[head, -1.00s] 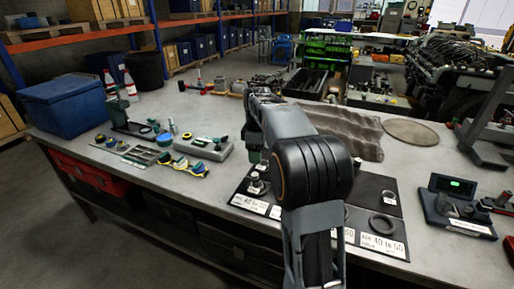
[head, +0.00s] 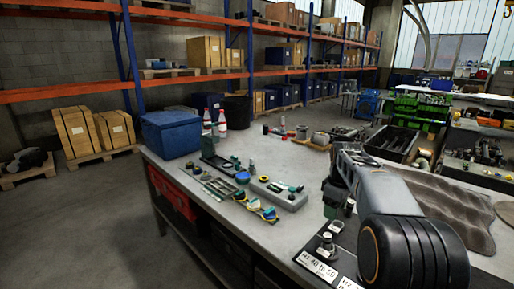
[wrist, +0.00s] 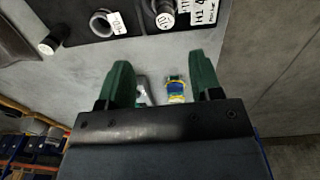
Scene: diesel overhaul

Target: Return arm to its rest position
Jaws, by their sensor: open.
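My gripper (wrist: 162,80) shows in the wrist view as two green fingers set wide apart, open, with nothing held between them. Bare grey bench top shows between and beyond the fingers. In the head view my arm reaches over the workbench (head: 225,155) from the lower right. The green end of my gripper (head: 334,197) shows partly there, above the bench near a black mat (head: 345,250). My own arm hides part of that mat and the bench behind it.
A blue box (head: 170,135) and two white bottles stand at the bench's far left. A grey block (head: 277,193), a parts tray (head: 218,190) and a blue-yellow item (head: 264,212) lie along the front edge. Labelled parts sit on the mat. Open floor (head: 100,220) lies left.

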